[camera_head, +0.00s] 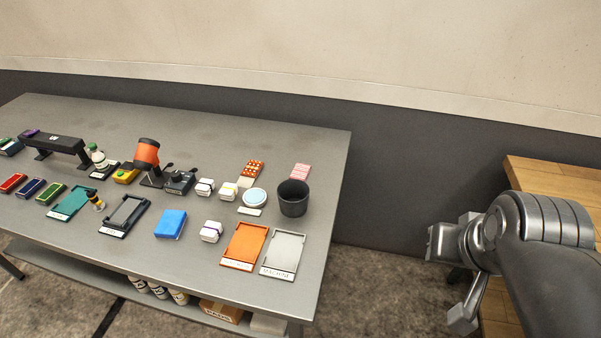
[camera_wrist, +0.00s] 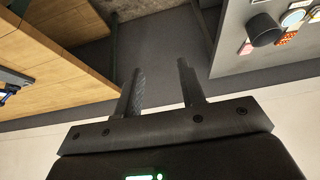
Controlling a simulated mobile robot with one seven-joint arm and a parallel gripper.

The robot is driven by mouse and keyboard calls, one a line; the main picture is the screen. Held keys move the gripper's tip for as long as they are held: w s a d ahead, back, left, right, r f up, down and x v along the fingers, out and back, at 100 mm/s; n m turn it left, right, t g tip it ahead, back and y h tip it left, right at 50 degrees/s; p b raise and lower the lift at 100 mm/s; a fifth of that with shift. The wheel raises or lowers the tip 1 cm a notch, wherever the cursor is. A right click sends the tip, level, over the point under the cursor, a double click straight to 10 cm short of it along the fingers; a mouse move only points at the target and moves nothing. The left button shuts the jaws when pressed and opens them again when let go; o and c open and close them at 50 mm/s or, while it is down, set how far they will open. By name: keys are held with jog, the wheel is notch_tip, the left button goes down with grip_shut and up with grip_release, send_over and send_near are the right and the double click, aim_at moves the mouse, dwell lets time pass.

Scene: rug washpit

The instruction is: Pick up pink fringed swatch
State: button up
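The pink fringed swatch (camera_head: 300,171) lies flat near the back right of the grey table, just behind a black cup (camera_head: 293,199). In the wrist view a small pink patch (camera_wrist: 246,48) beside the black cup (camera_wrist: 264,32) appears to be the same swatch. My gripper (camera_head: 446,283) is off the table's right side, well apart from the swatch. In the wrist view its two fingers (camera_wrist: 160,68) stand apart with nothing between them.
The grey table (camera_head: 225,135) holds an orange tray (camera_head: 245,246), a grey tray (camera_head: 284,254), a red dotted swatch (camera_head: 253,169), a blue cloth (camera_head: 171,223) and several other items. A wooden bench (camera_head: 560,178) stands at right. Floor shows between bench and table.

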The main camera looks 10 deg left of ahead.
jog(key=shift+o, duration=0.4)
jog(key=o, duration=0.8)
jog(key=shift+c, duration=0.2)
